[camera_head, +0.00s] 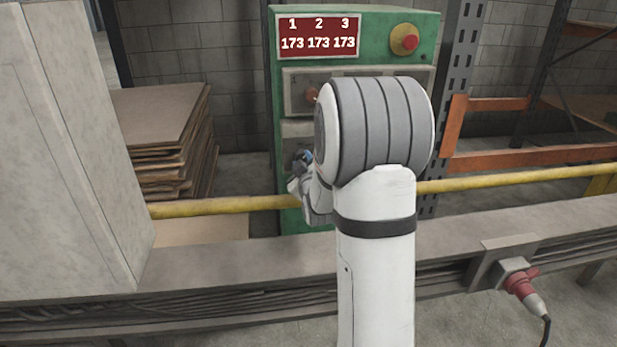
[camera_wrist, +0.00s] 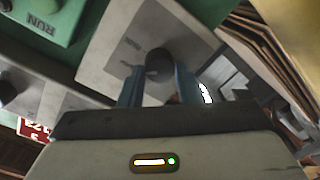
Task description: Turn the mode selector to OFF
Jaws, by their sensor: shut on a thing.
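The mode selector, a dark round knob (camera_wrist: 158,62), sits on a light grey plate (camera_wrist: 110,50) in the wrist view. Small lettering on the plate is too blurred to read. My gripper (camera_wrist: 158,72) is shut on the knob, one blue finger on each side of it. The knob's pointer and exact setting cannot be made out. In the head view, my gripper (camera_head: 303,160) shows only partly at the front of the green cabinet (camera_head: 380,24); my arm hides much of the panel there, and the knob is not clearly seen.
A red stop button (camera_head: 405,40) and a red display (camera_head: 318,38) are high on the cabinet. Another dark knob (camera_wrist: 6,92) and a RUN label (camera_wrist: 42,25) lie left in the wrist view. A yellow rail (camera_head: 225,205) and grey beam (camera_head: 225,262) cross in front; stacked sheets (camera_head: 165,135) stand left.

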